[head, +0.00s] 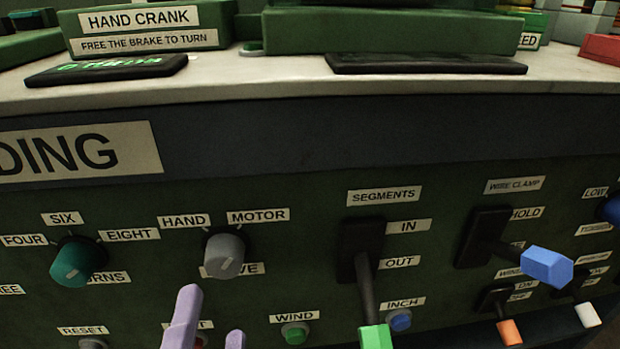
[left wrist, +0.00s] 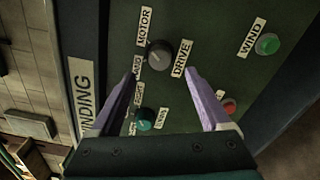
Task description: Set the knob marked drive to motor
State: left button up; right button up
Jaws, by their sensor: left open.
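The drive knob (head: 224,252) is a round grey knob on the green panel, with the hand label (head: 184,221) at its upper left and the motor label (head: 258,216) at its upper right. The drive label below it is partly covered by the knob in the head view. The knob (left wrist: 159,55) also shows in the left wrist view, ahead of my fingertips. I cannot tell for sure which label it points to. My left gripper (head: 212,311) is open, its lilac fingers below the knob in the head view and apart from it. Its fingers (left wrist: 160,73) are empty.
A teal knob (head: 78,261) sits left of the drive knob. A lever marked segments (head: 367,275) with a green tip stands out at the right, beside a blue-tipped wire clamp lever (head: 545,266). A green wind button (head: 294,333) is lower right. A pale ledge (head: 270,80) runs above.

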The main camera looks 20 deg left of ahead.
pick_arm(q)
jog(key=shift+v, duration=1.45)
